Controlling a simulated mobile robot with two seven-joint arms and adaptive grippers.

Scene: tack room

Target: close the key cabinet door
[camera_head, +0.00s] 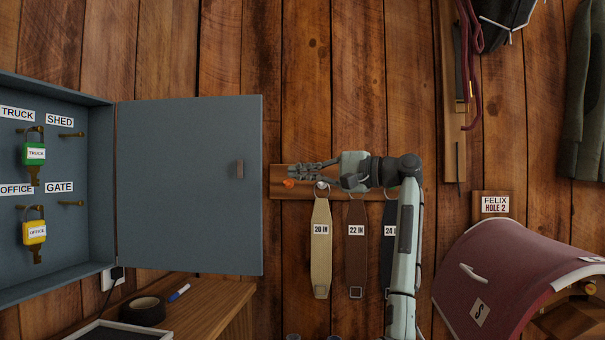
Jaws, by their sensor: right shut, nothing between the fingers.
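The grey key cabinet (50,254) is on the wall at the left. Its door (180,190) stands wide open to the right, hinged at the cabinet's right edge. A small brown handle (240,169) is near the door's free edge. Inside hang a green TRUCK key tag (35,154) and a yellow OFFICE key tag (35,233); the SHED and GATE hooks are bare. My right gripper (296,171) is shut and empty, pointing left, to the right of the door's free edge and in front of the strap rack. My left gripper is not in view.
Straps labelled by inches (321,265) hang from a wooden rack (278,193) behind my right gripper. Below the door, a wooden table (215,298) holds a black tape roll (142,311) and a marker (179,293). A maroon draped form (510,265) is at the lower right.

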